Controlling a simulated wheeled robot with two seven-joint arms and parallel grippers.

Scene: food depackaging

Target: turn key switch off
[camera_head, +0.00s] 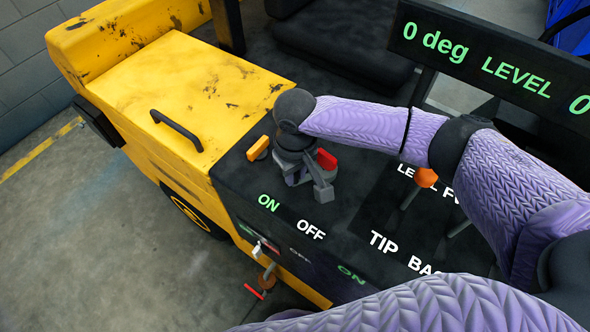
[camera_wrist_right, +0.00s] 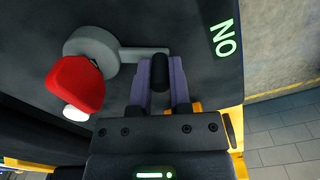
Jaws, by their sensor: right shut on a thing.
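The key switch (camera_wrist_right: 92,50) is a round grey base on the dark console, with a grey arm and a black upright handle (camera_wrist_right: 160,70) at the arm's end. My right gripper (camera_wrist_right: 159,85) has its two purple fingers on either side of this handle and is shut on it. In the head view my right gripper (camera_head: 298,178) is at the console top, above the ON label (camera_head: 268,202) and OFF label (camera_head: 311,229). The wrist partly hides the switch there, so its exact angle is unclear. My left gripper is not in view.
A red knob (camera_head: 327,160) stands close beside the gripper, and a yellow knob (camera_head: 257,148) is to its left. An orange-topped lever (camera_head: 426,177) stands at the right. A yellow hood (camera_head: 190,95) with a dark handle lies at the left. A display board (camera_head: 490,65) rises behind.

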